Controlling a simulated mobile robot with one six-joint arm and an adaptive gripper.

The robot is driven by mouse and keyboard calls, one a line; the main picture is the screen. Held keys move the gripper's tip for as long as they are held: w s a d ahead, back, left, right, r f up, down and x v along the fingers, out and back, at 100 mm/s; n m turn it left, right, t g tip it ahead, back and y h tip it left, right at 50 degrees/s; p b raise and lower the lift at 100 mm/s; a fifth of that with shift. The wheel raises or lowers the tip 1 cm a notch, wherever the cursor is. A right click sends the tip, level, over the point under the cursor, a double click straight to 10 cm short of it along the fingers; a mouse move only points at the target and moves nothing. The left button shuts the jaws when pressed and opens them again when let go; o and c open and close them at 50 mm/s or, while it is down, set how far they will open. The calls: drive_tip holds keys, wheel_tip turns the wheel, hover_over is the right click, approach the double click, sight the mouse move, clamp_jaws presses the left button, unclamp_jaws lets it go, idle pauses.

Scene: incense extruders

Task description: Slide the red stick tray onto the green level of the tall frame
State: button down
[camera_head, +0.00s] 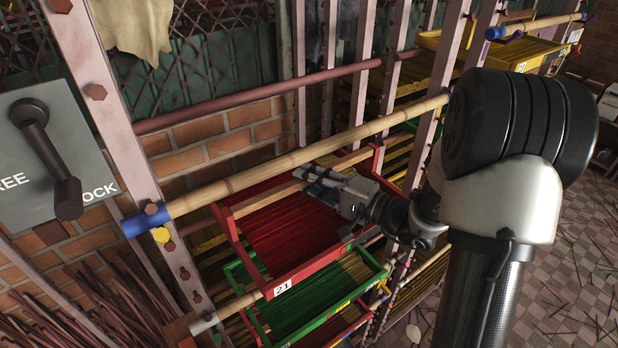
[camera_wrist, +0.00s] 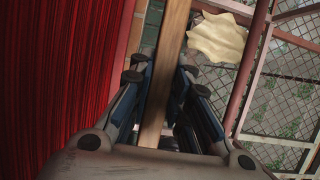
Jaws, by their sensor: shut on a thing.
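The red tray (camera_head: 312,271), labelled 21 and filled with dark red sticks, is at the middle of the head view, within the tall frame (camera_head: 122,130). A wooden bar (camera_head: 262,201) runs across its far part. My gripper (camera_head: 312,180) is shut on this bar, which also shows between the fingers in the wrist view (camera_wrist: 165,50). Red sticks (camera_wrist: 50,80) fill the left of the wrist view. A green tray (camera_head: 335,309) with green sticks sits lower, partly under the red tray. I cannot tell which frame level is marked green, nor whether the red tray rests on rails.
A bamboo rail (camera_head: 290,160) with a blue end sleeve (camera_head: 147,222) crosses above the red tray. Yellow trays (camera_head: 425,75) stand behind at right. A grey lever panel (camera_head: 50,150) is at left. A brick wall (camera_head: 240,122) lies behind; the tiled floor (camera_head: 570,250) at right has scattered sticks.

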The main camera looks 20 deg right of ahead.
drive_tip(key=shift+w+d+f, duration=0.2)
drive_tip(key=shift+w+f, duration=0.15)
drive_tip(key=shift+s+r, duration=0.15)
drive_tip(key=c, duration=1.4)
unclamp_jaws()
drive_tip(key=shift+o, duration=0.4)
drive_tip(key=shift+o, duration=1.1)
drive_tip(key=shift+s+d+b, duration=0.65)
drive_tip(key=shift+s+b, duration=0.05)
drive_tip(key=shift+s, duration=1.35)
drive_tip(key=shift+s+d+b, duration=0.7)
drive_tip(key=shift+s+b, duration=0.05)
drive_tip(key=shift+s, duration=1.3)
drive_tip(key=shift+s+d+b, duration=0.65)
drive_tip(key=shift+s+b, duration=0.05)
drive_tip(key=shift+s, duration=1.35)
